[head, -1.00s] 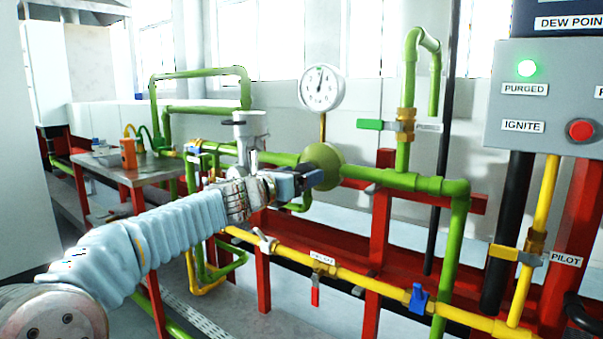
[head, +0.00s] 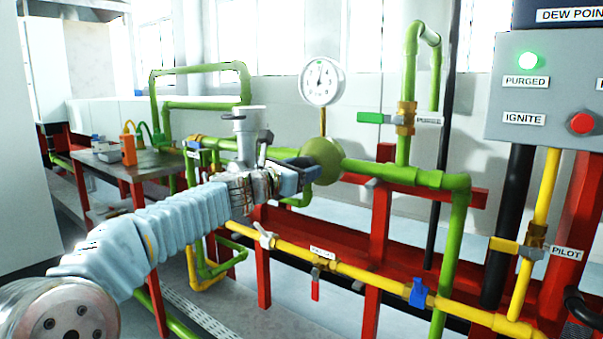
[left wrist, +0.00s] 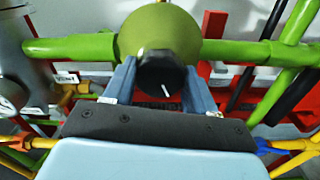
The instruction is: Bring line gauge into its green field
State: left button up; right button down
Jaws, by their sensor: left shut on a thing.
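The line gauge (head: 321,81) is a round white dial on a brass stem above a green domed regulator (head: 327,158). In the left wrist view, a black knob (left wrist: 163,75) with a white mark sits in front of the green dome (left wrist: 160,32). My left gripper (head: 306,170) is at the regulator's front, its two blue fingers on either side of the knob and shut on it. The gripper hides the knob in the head view. My right gripper is not in view.
Green pipes (head: 400,176) run left and right of the regulator. A green-handled valve (head: 371,118) is to its right, and a yellow pipe (head: 370,286) with valves runs below. Red posts (head: 378,240) stand behind. A grey panel (head: 545,90) is at right.

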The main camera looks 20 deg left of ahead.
pick_arm(q)
jog(key=shift+m, duration=1.1)
jog(key=o, duration=1)
jog(key=shift+o, duration=0.2)
jog(key=b+v, duration=0.1)
jog(key=v, duration=1.2)
jog(key=shift+s, duration=0.4)
jog(key=shift+a, duration=0.1)
